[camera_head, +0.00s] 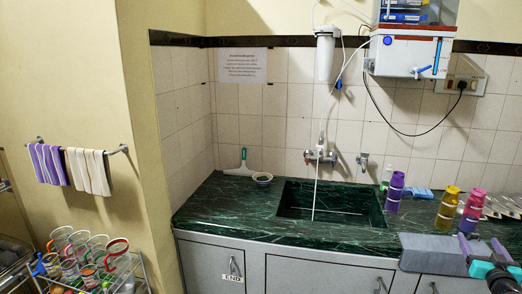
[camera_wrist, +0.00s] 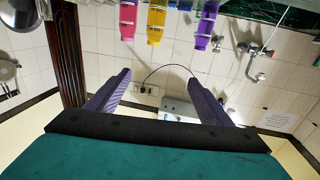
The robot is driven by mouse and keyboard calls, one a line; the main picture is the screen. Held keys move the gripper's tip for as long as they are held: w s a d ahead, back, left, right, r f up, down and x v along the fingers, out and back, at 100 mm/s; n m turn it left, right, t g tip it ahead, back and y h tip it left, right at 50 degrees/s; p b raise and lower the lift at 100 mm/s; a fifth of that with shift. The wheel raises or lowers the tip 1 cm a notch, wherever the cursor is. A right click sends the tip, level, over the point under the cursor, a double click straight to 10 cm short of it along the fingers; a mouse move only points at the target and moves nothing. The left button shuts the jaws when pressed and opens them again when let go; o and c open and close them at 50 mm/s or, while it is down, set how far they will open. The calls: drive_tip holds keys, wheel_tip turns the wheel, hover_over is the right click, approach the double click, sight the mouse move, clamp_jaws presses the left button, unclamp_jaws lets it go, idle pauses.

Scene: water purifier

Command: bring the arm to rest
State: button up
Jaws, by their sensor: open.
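My gripper (camera_head: 482,247) is at the lower right of the head view, over the front of the counter. In the wrist view my gripper (camera_wrist: 160,82) shows two purple fingers spread wide, with nothing held between them.
The green marble counter (camera_head: 225,212) holds a sink (camera_head: 325,207) below wall taps. A purple bottle (camera_head: 394,192), a yellow bottle (camera_head: 447,206) and a pink-topped bottle (camera_head: 472,210) stand close behind my gripper. A glass rack (camera_head: 95,265) stands lower left.

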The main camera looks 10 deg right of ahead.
drive_tip(key=w+a+f+n+y+b, duration=0.1)
drive_tip(key=w+a+f+y, duration=0.1)
drive_tip(key=w+a+f, duration=0.5)
drive_tip(key=w+a+f+y+b, duration=0.15)
drive_tip(key=w+a+f, duration=0.3)
drive_tip(key=a, duration=0.45)
drive_tip(key=w+a+f+n+y+b, duration=0.1)
drive_tip(key=w+a+f+y, duration=0.2)
drive_tip(key=w+a+f, duration=0.35)
drive_tip(key=s+a+f+m+g+b, duration=0.1)
drive_tip(key=a+f+m+g+b, duration=0.2)
drive_tip(key=a+f, duration=1.85)
drive_tip(key=s+a+f+n+g+b, duration=0.1)
drive_tip(key=s+a+f+g, duration=0.4)
drive_tip(key=s+f, duration=0.6)
drive_tip(key=s+a+f+n+g+b, duration=0.15)
drive_tip(key=s+a+f+g, duration=0.25)
drive_tip(key=s+f, duration=0.7)
drive_tip(key=s+a+f+n+g+y, duration=0.1)
drive_tip(key=s+a+n+g, duration=0.1)
drive_tip(key=s, duration=0.8)
drive_tip(key=s+a+f+n+g, duration=0.1)
drive_tip(key=s+a+g, duration=0.4)
drive_tip(key=s, duration=0.5)
drive_tip(key=shift+s+f+n+g+y, duration=0.35)
drive_tip(key=shift+f+n+g, duration=0.1)
drive_tip(key=shift+g, duration=0.75)
